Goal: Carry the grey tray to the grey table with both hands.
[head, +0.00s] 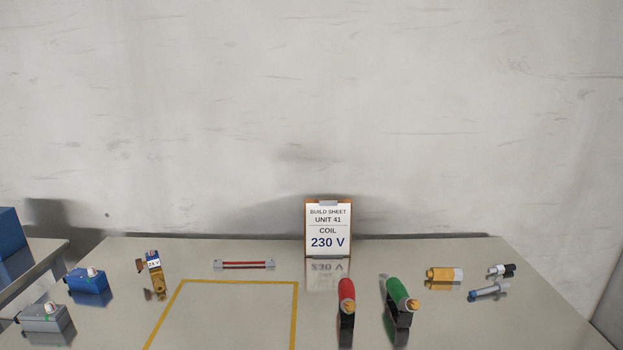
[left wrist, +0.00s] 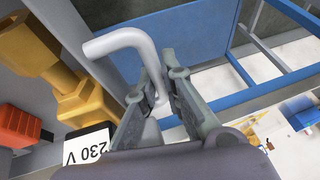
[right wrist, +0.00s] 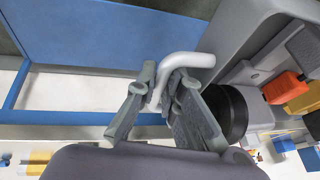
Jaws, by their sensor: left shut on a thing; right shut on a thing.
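The grey tray shows only in part: its wall (right wrist: 240,35) is at the right of the right wrist view, and it is out of the head view. My left gripper (left wrist: 162,82) is shut on a pale bent handle (left wrist: 115,40). My right gripper (right wrist: 160,88) is shut on a similar handle (right wrist: 190,60). A yellow part with a 230 V label (left wrist: 88,148) and an orange-red part (left wrist: 18,128) show beside the left handle. A black round part (right wrist: 232,112) and an orange part (right wrist: 285,87) are by the right one. A grey table (head: 225,325) fills the lower head view.
A yellow outline (head: 296,310) marks a bare area on the table. Around it stand a build sheet (head: 328,228), red (head: 346,290) and green (head: 397,290) parts, and several small parts. A blue frame (left wrist: 262,92) is close by the left gripper.

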